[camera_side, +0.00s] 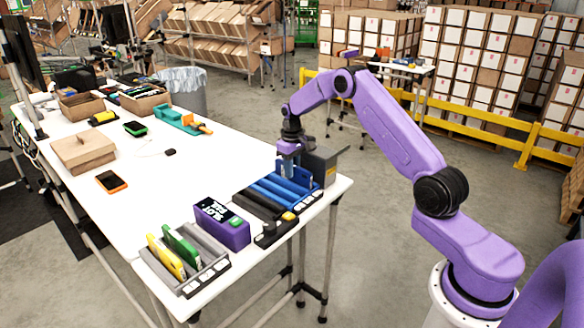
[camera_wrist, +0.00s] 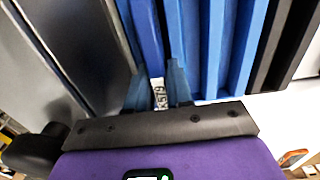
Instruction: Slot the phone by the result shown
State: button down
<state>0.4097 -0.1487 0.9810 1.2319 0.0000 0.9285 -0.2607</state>
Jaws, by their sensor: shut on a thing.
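My gripper (camera_side: 289,165), with blue fingers, points down over the rack of blue slots (camera_side: 283,192) at the table's right end. In the wrist view its fingers (camera_wrist: 158,92) are shut on the phone (camera_wrist: 158,94), which shows as a narrow edge with a white label. Most of the phone is hidden between the fingers, and I cannot tell how deep it sits in a slot. The purple tester (camera_side: 222,222) left of the racks has a lit screen with white text, too small to read fully.
A grey rack (camera_side: 190,262) at the front holds a yellow phone (camera_side: 166,257) and a green phone (camera_side: 181,245). A black rack (camera_side: 262,212) stands beside the blue one. A grey box (camera_side: 320,166) is close behind my gripper. An orange-edged phone (camera_side: 111,181) lies on the open white table.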

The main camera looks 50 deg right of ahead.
jog(key=shift+f, duration=0.3)
dwell(0.9)
jog(key=c, duration=0.9)
grip_release()
jog(key=shift+c, duration=0.2)
notch_tip(320, 180, up, 18)
jog(key=shift+f, duration=0.25)
jog(key=shift+r, duration=0.1)
notch_tip(320, 180, up, 7)
dwell(0.5)
